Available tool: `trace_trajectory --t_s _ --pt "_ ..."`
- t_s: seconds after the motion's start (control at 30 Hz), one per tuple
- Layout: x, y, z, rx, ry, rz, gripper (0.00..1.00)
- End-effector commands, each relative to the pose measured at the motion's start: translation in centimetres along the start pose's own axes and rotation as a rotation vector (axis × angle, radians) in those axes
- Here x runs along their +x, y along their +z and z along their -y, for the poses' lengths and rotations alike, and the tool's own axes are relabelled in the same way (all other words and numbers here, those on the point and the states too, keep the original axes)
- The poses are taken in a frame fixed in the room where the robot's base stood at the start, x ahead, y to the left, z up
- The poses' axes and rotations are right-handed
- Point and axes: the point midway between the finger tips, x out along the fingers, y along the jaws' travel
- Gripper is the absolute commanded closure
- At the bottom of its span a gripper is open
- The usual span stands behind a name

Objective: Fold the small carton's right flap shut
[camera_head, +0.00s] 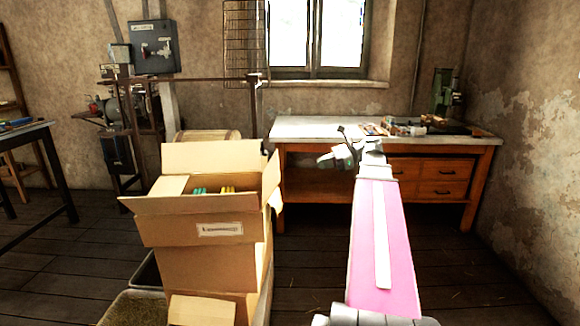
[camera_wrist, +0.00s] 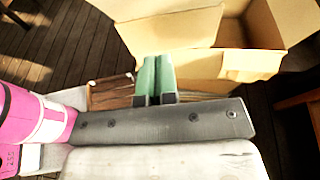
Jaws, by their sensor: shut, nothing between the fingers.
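The small carton (camera_head: 205,232) is tan, with a white label on its front, and stands on top of more cardboard. Its right flap (camera_head: 271,176) stands up, open. Its back flap also stands up, and the front and left flaps are folded outward. Green and yellow items show inside. My gripper (camera_head: 338,158) is right of the carton, apart from it, with the bench behind. In the wrist view its two green fingers (camera_wrist: 157,62) are together and empty. Open tan cardboard flaps (camera_wrist: 168,36) show beyond them; which flap is which cannot be told there.
A workbench (camera_head: 300,128) with small items and drawers stands at the back right. A dark table (camera_head: 35,130) is at the left. A tub (camera_head: 135,308) stands at the carton's lower left. Wooden floor is clear at the right front.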

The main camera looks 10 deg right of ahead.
Motion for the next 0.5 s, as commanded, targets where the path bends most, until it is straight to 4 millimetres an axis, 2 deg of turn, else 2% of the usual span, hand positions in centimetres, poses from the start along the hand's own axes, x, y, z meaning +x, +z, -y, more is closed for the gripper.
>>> trace_trajectory --t_s 0.17,0.5 --pt "1.0 0.3 -0.1 0.006 0.001 0.008 1.0" --pt "6.8 0.3 -0.1 0.004 0.003 0.007 1.0"
